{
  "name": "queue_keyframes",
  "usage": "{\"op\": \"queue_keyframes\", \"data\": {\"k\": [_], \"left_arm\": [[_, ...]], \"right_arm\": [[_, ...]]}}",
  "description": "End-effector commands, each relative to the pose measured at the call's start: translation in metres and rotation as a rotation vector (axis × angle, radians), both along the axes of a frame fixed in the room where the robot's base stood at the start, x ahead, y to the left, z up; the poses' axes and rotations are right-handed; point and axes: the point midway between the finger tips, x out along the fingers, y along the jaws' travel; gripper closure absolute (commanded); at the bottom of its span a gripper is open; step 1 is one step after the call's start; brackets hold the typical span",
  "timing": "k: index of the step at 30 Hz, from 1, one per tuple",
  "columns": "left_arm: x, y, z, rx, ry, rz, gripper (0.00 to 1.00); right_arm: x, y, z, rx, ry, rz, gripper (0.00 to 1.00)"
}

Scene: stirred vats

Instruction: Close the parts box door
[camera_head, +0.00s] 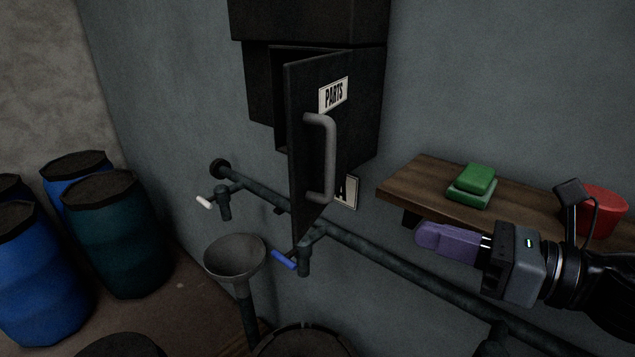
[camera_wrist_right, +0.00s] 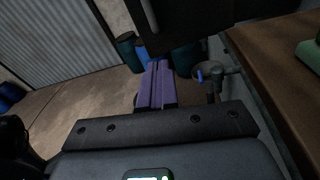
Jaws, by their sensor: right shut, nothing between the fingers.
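The parts box (camera_head: 262,95) is a dark box on the wall in the head view. Its door (camera_head: 305,175) stands open, swung out from the wall, with a "PARTS" label and a grey bar handle (camera_head: 330,158). The dark inside shows in the gap left of the door. My right gripper (camera_head: 420,235) is at the right, in front of the shelf, well apart from the door; its purple fingers are shut and empty. In the right wrist view the fingers (camera_wrist_right: 157,85) are together, with the dark door panel (camera_wrist_right: 185,22) beyond them. My left gripper is not in view.
A wooden shelf (camera_head: 400,187) at the right holds a green block (camera_head: 473,185) and a red container (camera_head: 604,208). A pipe (camera_head: 385,257) with taps runs along the wall below the box. A funnel (camera_head: 235,258) stands below. Several barrels (camera_head: 118,235) stand at the left.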

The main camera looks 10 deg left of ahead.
Motion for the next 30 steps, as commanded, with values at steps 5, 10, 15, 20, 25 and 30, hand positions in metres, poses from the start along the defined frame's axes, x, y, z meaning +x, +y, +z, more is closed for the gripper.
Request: {"op": "queue_keyframes", "data": {"k": [5,10,15,20,25,30], "left_arm": [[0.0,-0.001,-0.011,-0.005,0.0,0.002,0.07],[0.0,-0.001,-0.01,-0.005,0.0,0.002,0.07],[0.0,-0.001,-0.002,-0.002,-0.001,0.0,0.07],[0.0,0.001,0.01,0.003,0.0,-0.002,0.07],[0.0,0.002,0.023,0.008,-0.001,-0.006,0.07],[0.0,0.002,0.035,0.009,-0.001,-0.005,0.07]], "right_arm": [[-0.011,-0.011,0.046,-0.015,-0.126,-0.026,1.0],[-0.015,-0.006,0.064,-0.014,-0.164,-0.025,1.0],[-0.008,0.01,0.067,-0.012,-0.165,-0.023,1.0],[0.006,0.034,0.068,-0.011,-0.165,-0.023,1.0],[0.022,0.062,0.068,-0.011,-0.164,-0.023,1.0],[0.036,0.086,0.068,-0.011,-0.163,-0.024,1.0]]}}
